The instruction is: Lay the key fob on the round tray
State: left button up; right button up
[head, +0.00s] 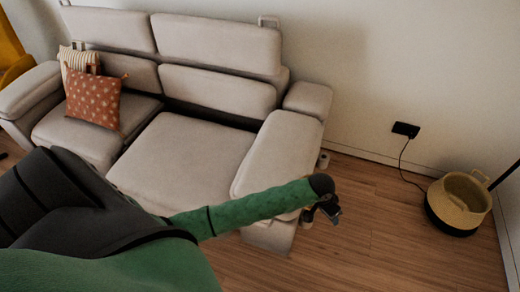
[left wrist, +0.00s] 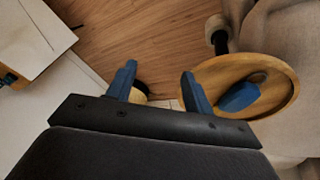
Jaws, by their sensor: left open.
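The round wooden tray (left wrist: 288,98) is at the right of the left wrist view, next to the beige sofa. A dark blue rounded object (left wrist: 239,97) lies inside its rim; it looks like the key fob, but I cannot be sure. A brown patch beside it is unclear. My left gripper (left wrist: 158,78) is open, its two blue fingers apart with nothing held. The right finger is close to the tray's left rim in the picture. In the head view my left gripper (head: 326,210) is beyond the sofa's right armrest. I cannot make out the tray or fob there. My right gripper is out of view.
The beige sofa (head: 187,155) has a patterned cushion (head: 93,98) at its left. A woven basket (head: 459,201) stands on the floor at the right, near a black wall socket (head: 405,129) with a cable. The wooden floor (head: 385,235) between the sofa and basket is mostly clear.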

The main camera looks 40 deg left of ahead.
pick_arm(q)
jog(key=s+a+f+n+y, duration=0.1)
jog(key=s+a+f, duration=0.2)
jog(key=s+f, duration=1.2)
jog(key=s+a+f+n+g+y, duration=0.1)
jog(key=s+a+f, duration=0.3)
jog(key=s+f, duration=1.1)
jog(key=shift+s+a+f, duration=0.25)
jog(key=shift+s+a, duration=0.05)
jog(key=shift+s, duration=0.3)
